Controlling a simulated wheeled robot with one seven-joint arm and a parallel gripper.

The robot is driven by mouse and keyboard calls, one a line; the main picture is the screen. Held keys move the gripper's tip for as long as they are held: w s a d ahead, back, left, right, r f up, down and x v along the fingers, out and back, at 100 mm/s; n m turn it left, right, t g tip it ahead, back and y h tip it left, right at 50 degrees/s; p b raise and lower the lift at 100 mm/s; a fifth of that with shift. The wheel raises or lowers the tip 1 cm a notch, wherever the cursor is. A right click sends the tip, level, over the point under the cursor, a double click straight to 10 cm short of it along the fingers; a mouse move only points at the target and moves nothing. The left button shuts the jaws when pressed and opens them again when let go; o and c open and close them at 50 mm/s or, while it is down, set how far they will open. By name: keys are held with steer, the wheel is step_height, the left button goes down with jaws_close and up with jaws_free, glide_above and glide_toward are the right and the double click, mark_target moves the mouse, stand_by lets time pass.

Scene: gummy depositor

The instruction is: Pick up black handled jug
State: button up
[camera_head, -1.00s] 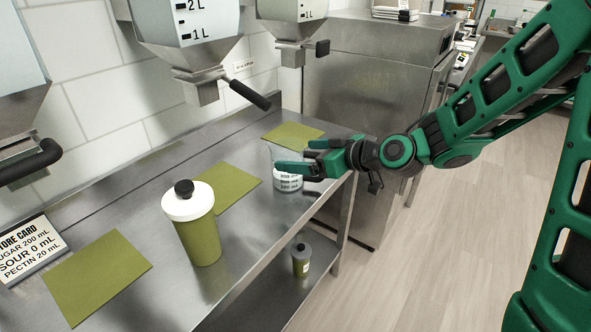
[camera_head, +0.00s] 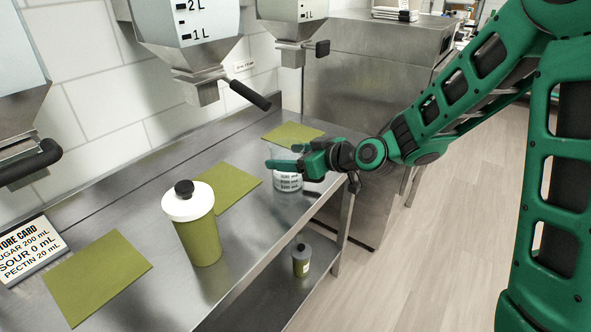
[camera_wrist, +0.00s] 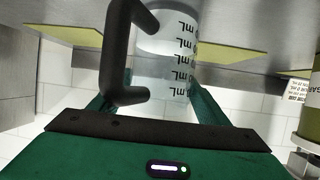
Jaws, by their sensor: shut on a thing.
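The jug is a clear measuring jug (camera_head: 288,182) with dark mL markings, near the table's front edge in the head view. In the wrist view the jug (camera_wrist: 172,75) shows large, with its thick black handle (camera_wrist: 118,50) toward the camera and left. My gripper (camera_head: 298,165) reaches in from the right and is shut on the jug, one finger on each side of its body. The green fingers (camera_wrist: 160,103) show on both sides of the jug in the wrist view. Whether the jug's base touches the table is hard to tell.
A green bottle with a white lid (camera_head: 196,225) stands left on the steel table (camera_head: 150,190). Green mats (camera_head: 97,275) lie on the table. Hoppers (camera_head: 190,40) hang above, one with a black lever (camera_head: 250,95).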

step_height(320, 180, up, 10)
steer(key=o, duration=0.7)
steer(key=c, duration=0.9)
steer(key=shift+c, duration=0.3)
